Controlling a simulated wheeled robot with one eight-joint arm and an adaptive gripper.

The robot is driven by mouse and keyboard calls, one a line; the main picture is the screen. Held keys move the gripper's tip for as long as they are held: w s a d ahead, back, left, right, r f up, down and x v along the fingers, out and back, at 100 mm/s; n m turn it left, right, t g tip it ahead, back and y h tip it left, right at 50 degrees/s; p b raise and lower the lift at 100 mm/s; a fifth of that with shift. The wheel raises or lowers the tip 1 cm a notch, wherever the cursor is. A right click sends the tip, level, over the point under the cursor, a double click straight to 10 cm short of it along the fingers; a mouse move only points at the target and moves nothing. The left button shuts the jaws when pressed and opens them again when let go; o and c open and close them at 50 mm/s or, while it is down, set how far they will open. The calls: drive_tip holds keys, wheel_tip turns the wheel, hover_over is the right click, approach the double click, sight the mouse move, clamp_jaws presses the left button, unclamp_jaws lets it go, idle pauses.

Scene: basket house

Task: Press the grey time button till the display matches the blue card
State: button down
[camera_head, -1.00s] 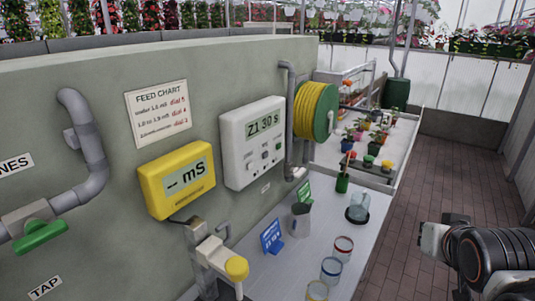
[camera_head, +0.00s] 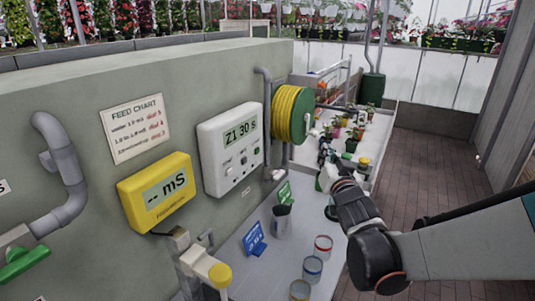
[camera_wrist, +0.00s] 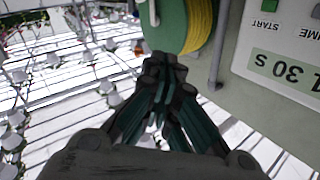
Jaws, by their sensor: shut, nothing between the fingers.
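The white control box (camera_head: 230,176) hangs on the green-grey wall, and its display (camera_head: 240,133) reads "Z1 30 S". The wrist view shows the same display (camera_wrist: 287,72) upside down, a green START button (camera_wrist: 269,5) and, at the right edge, a grey button (camera_wrist: 316,11) by the TIME label. The blue card (camera_head: 253,239) stands on the bench below the box; its writing is too small to read. My gripper (camera_head: 325,152) is right of the box, beyond the hose reel and apart from the buttons. In the wrist view its fingers (camera_wrist: 165,64) are shut and empty.
A yellow hose reel (camera_head: 290,113) sticks out between the box and my gripper. A yellow meter (camera_head: 157,192) is left of the box.

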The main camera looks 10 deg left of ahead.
sight(244, 161)
drive_tip(key=s+a+f+m+y, duration=0.2)
drive_tip(key=s+a+f+y, duration=0.1)
drive_tip(key=a, duration=0.8)
drive_tip(key=shift+f+y+b, duration=0.3)
drive_tip(key=shift+f, duration=0.6)
drive_tip(key=shift+a, duration=0.1)
drive_tip(key=w+a, duration=0.2)
drive_tip(key=a, duration=0.6)
drive_tip(key=shift+w+p, duration=0.35)
drive_tip(key=shift+w, duration=0.05)
drive_tip(key=shift+a, duration=0.2)
drive_tip(key=shift+w+a, duration=0.15)
drive_tip(key=shift+a, duration=0.15)
